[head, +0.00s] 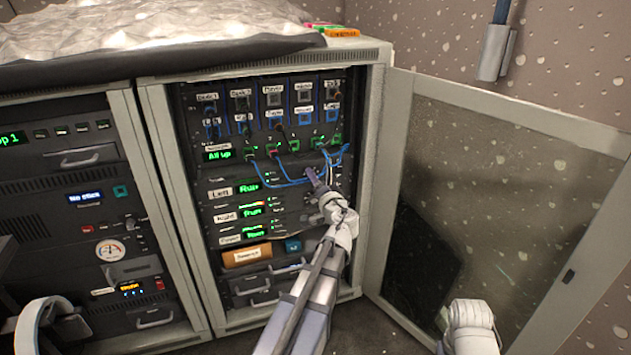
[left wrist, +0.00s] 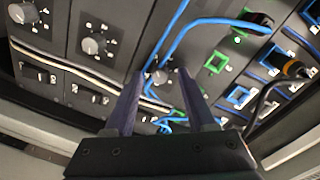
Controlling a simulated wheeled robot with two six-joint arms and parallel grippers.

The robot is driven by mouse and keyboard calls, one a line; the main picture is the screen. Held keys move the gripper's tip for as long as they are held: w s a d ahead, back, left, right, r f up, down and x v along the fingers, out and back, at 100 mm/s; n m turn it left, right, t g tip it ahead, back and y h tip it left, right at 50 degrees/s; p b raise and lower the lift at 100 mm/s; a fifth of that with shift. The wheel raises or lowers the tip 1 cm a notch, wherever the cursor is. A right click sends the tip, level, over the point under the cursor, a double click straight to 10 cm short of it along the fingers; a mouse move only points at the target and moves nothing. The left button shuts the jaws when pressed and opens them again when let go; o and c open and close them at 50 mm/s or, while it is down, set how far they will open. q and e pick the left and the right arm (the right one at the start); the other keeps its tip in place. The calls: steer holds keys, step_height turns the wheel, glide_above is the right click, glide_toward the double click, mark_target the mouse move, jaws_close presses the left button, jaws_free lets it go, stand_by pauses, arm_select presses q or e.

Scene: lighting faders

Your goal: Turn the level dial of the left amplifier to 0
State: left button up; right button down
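The left amplifier (head: 221,192) is a dark rack unit with a "Left" label and a green "Run" display, under the blue-cabled patch panel. My left gripper (head: 316,180) is at the right end of this unit in the head view and covers its dial there. In the left wrist view, a round grey dial (left wrist: 160,77), seemingly this amplifier's, sits between the two dark fingertips of my left gripper (left wrist: 162,74). The fingers are apart, with small gaps visible beside the dial; contact cannot be told. The dial's pointer is not readable.
Two more dials, a middle one (left wrist: 93,45) and a far one (left wrist: 23,12), sit on neighbouring units. Blue cables (left wrist: 172,35) hang close to the fingers. The open glass door (head: 500,190) stands on the right, and another equipment rack (head: 75,215) stands on the left.

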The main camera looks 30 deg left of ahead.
arm_select(q)
steer(key=v, duration=0.7)
steer(key=shift+s+d, duration=0.25)
steer(key=shift+d, duration=0.05)
steer(key=shift+p, duration=0.3)
steer(key=s+d+f+m+g+h+p, duration=0.1)
steer(key=s+d+f+g+h+p, duration=0.25)
steer(key=s+d, duration=0.5)
steer(key=s+d+f+g+h+p, duration=0.2)
steer(key=s+d+f+g+h, duration=0.3)
steer(key=d, duration=0.7)
steer(key=s+d+f+m+g+h+p, duration=0.1)
steer(key=s+d+f+g+h+p, duration=0.2)
steer(key=s+d, duration=0.6)
step_height(320, 180, up, 37)
steer(key=d+p, duration=0.1)
steer(key=p, duration=3.6)
steer(key=shift+w+d, duration=0.25)
steer(key=shift+w, duration=0.1)
